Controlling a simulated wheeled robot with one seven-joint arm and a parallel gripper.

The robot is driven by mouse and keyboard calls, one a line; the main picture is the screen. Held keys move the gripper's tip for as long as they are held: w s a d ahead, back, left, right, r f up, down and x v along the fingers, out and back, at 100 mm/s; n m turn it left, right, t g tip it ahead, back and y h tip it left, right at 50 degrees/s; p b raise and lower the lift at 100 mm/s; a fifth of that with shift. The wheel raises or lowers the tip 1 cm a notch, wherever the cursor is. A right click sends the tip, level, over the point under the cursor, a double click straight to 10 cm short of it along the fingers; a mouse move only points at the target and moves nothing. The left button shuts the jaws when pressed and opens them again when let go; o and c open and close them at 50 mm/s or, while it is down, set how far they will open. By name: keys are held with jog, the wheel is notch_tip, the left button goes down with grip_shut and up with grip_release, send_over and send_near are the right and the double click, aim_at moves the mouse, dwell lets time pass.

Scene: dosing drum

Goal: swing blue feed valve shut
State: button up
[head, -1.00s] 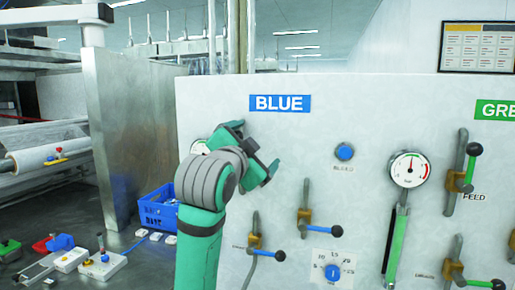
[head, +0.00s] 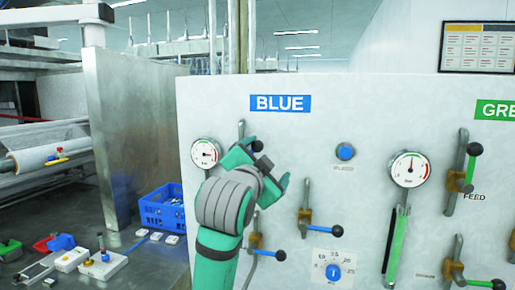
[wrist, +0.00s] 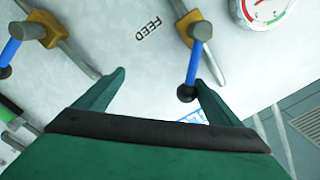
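The blue feed valve (wrist: 195,30) shows in the wrist view as a brass body on a grey pipe, with a blue lever (wrist: 191,64) ending in a black ball. The lever lies roughly along the pipe, towards the BLUE sign. A FEED label (wrist: 146,32) is beside it. My gripper (wrist: 160,80) is open, with the lever end between its fingers, close to the right finger in that view; contact cannot be told. In the head view my gripper (head: 267,164) hides most of this valve; the pipe top (head: 241,129) shows above it.
The BLUE sign (head: 280,103) and a gauge (head: 205,152) are near my gripper. Other blue-handled valves (head: 305,218) (head: 255,240), a dial (head: 333,271) and a blue button (head: 345,151) sit close by on the panel. A blue crate (head: 163,208) stands left.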

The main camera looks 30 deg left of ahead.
jog(key=shift+w+d+f, duration=0.1)
jog(key=shift+d+f, duration=0.1)
jog(key=shift+f, duration=0.35)
jog(key=shift+w+d+f, duration=0.1)
jog(key=shift+d+f, duration=0.1)
jog(key=shift+f, duration=0.35)
jog(key=shift+d+f, duration=0.1)
jog(key=shift+f, duration=1)
jog(key=shift+s+a, duration=0.15)
jog(key=shift+a, duration=0.05)
jog(key=shift+d+f, duration=0.1)
jog(key=shift+f, duration=0.1)
jog(key=shift+d+f, duration=0.2)
jog(key=shift+f, duration=0.25)
jog(key=shift+a, duration=0.1)
jog(key=shift+r, duration=0.1)
